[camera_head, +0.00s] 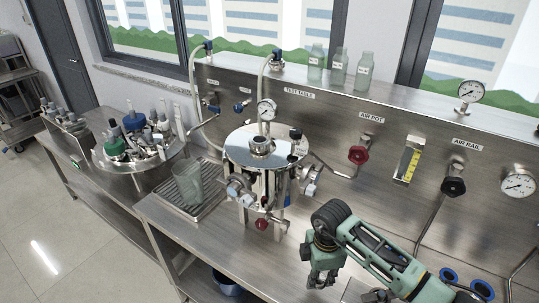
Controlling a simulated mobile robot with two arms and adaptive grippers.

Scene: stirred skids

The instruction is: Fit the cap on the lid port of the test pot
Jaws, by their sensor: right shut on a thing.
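The test pot (237,157) is a steel vessel on legs, standing on the steel bench near the middle. Its round shiny lid carries a raised metal fitting (261,146), a pressure gauge (266,110) and a black knob (296,134) with a white tag below it. I cannot tell which fitting is the lid port. My right gripper (321,281) is in front and to the right of the pot, pointing down and clear of it. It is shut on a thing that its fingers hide. I cannot make out a loose cap. My left gripper is not in view.
A steel pan (128,170) with several bottles and tools stands left of the pot. A clear beaker (188,184) stands on a drip grid beside the pot. Valves, hoses and gauges line the back panel. Three glass bottles (339,70) stand on the ledge.

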